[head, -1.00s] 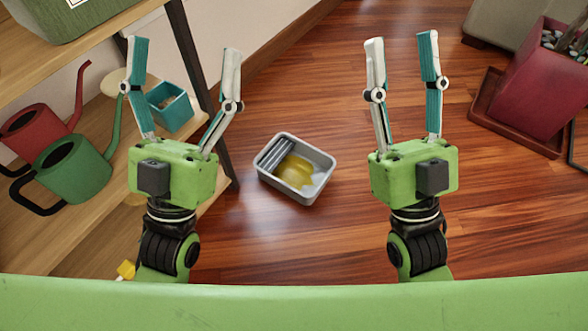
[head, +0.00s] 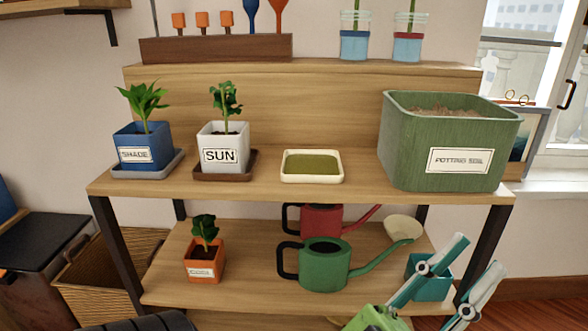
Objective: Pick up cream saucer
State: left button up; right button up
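A round cream saucer-like dish (head: 403,229) lies on the lower shelf at the right, behind the green watering can's spout. A rectangular cream-rimmed tray (head: 297,179) with a green filling sits on the upper shelf between the white pot and the large green bin. I cannot tell for certain which is the cream saucer. My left gripper (head: 480,256) is at the lower right, its two fingers spread and nothing between them. It is in front of the lower shelf and partly covers the teal pot (head: 436,287). My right gripper is not in view.
The green watering can (head: 325,265) and red watering can (head: 320,220) crowd the dish. The upper shelf holds the blue pot (head: 141,140), white pot (head: 222,137) and large green bin (head: 445,145). An orange pot (head: 204,264) stands lower left. A dark post (head: 488,245) stands at right.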

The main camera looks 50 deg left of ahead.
aim_at(314, 167)
jog(key=u, duration=1.5)
jog(key=j+z, duration=0.3)
